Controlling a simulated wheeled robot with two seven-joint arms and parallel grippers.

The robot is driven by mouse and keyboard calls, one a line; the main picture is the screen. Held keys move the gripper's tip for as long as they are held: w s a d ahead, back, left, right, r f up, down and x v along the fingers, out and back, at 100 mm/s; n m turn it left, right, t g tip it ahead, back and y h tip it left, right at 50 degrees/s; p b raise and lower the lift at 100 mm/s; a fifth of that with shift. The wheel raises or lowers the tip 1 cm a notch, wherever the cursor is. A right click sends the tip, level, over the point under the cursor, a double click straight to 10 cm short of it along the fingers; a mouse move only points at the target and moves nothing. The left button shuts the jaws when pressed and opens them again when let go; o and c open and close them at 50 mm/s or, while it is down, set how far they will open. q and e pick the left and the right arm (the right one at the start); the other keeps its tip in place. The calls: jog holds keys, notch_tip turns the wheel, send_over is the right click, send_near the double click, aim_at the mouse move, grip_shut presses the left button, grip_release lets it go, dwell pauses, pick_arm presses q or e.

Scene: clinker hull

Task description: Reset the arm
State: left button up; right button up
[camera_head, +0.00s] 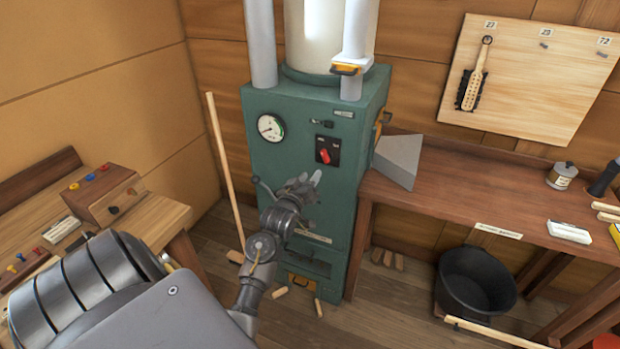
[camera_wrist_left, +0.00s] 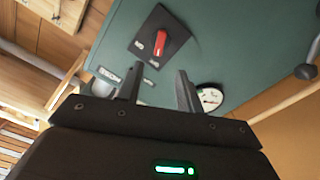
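My left arm reaches in from the lower left of the head view to the front of a green boiler cabinet (camera_head: 262,185). My left gripper (camera_head: 312,180) is in front of the cabinet, below the red switch (camera_head: 325,155) on its black plate. In the left wrist view the two fingers of my left gripper (camera_wrist_left: 157,84) stand apart with nothing between them. Beyond them are the green panel (camera_wrist_left: 220,45), the red switch (camera_wrist_left: 161,42) and the round gauge (camera_wrist_left: 209,97). The gauge also shows in the head view (camera_head: 270,127). My right gripper is not in view.
A workbench (camera_head: 480,200) with a grey wedge-shaped block (camera_head: 398,158) stands right of the cabinet, a black bucket (camera_head: 475,282) below it. A wooden pole (camera_head: 225,170) leans left of the cabinet. A wooden box (camera_head: 105,195) sits on the left bench. Small wood pieces lie on the floor.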

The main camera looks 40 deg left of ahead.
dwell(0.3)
pick_arm(q)
jog(key=d+f+m+g+h, duration=0.15)
jog(key=d+f, duration=0.25)
jog(key=f, duration=0.8)
jog(key=d+f+m+g+h, duration=0.1)
jog(key=d+f+m+g, duration=0.2)
jog(key=f, duration=0.9)
jog(key=s+d+f+m+g+h, duration=0.1)
jog(key=s+d+f+g, duration=0.15)
jog(key=s+f, duration=0.4)
jog(key=s+d+f+m+g+h, duration=0.15)
jog(key=s+d+f, duration=0.25)
jog(key=f, duration=0.6)
jog(key=s+d+f+m+g+b, duration=0.1)
jog(key=s+d+f, duration=0.1)
jog(key=s+f, duration=0.5)
jog(key=s+d+f+m+g+b, duration=0.1)
jog(key=s+d+f+g, duration=0.15)
jog(key=s+f, duration=0.4)
jog(key=s+d+f+m+g, duration=0.1)
jog(key=s+f+g, duration=0.1)
jog(key=s, duration=1.1)
jog(key=s+d+f+m+g, duration=0.1)
jog(key=s+f, duration=0.3)
jog(key=s, duration=1)
jog(key=shift+d+g+h, duration=0.4)
jog(key=shift+d+g, duration=0.1)
jog(key=shift+d, duration=0.1)
